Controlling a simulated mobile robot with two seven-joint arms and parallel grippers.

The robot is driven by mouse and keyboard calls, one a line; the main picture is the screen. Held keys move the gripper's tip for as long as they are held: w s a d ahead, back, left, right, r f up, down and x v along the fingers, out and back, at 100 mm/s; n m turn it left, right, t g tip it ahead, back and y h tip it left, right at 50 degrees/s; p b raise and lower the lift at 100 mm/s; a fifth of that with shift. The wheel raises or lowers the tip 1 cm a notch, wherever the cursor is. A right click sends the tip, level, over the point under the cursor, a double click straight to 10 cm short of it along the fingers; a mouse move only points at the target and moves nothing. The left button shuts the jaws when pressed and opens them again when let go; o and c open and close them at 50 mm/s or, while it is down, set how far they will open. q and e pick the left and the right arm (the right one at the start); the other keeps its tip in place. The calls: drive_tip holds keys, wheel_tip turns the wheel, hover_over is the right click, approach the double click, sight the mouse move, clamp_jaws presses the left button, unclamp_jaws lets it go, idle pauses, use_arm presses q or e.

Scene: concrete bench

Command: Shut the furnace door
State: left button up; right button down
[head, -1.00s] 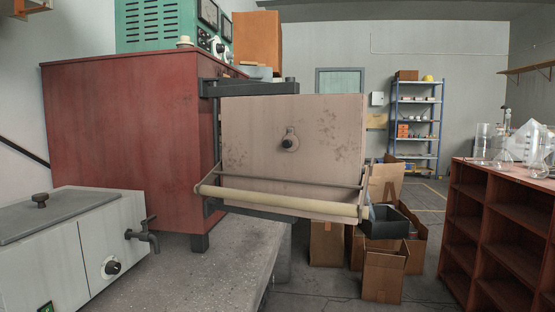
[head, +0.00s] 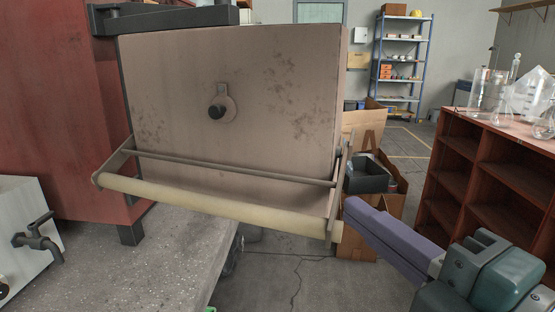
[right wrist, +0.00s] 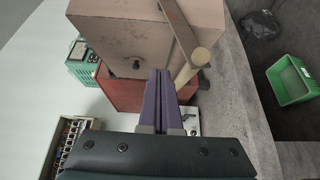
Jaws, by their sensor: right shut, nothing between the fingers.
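The furnace (head: 50,110) is a red box at the left on the concrete bench. Its door (head: 270,90) is a beige, stained panel with a small round peephole fitting (head: 219,108), and it stands swung open. A pale roller handle (head: 200,199) runs along the door's lower edge on metal brackets. My right gripper (head: 352,207) has purple fingers, shut and empty, with its tips close to the right end of the handle; I cannot tell if they touch. In the right wrist view the shut fingers (right wrist: 159,85) point toward the door (right wrist: 150,35) and handle (right wrist: 195,68). My left gripper is not in view.
A grey box with a tap (head: 38,240) stands at the left on the bench (head: 165,265). Cardboard boxes (head: 368,122) stand on the floor behind the door. A red shelf with glassware (head: 500,170) is at the right. A green crate (right wrist: 291,82) shows in the right wrist view.

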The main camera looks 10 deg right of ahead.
approach(310, 160)
drive_tip(key=w+a, duration=0.1)
drive_tip(key=a, duration=0.1)
drive_tip(key=w+a, duration=0.1)
drive_tip(key=shift+w+a+r, duration=0.1)
drive_tip(key=shift+w+a, duration=0.1)
drive_tip(key=shift+a, duration=0.2)
drive_tip(key=shift+w+d, duration=0.7)
drive_tip(key=shift+w, duration=0.4)
drive_tip(key=shift+w+d, duration=0.4)
drive_tip(key=shift+w, duration=0.15)
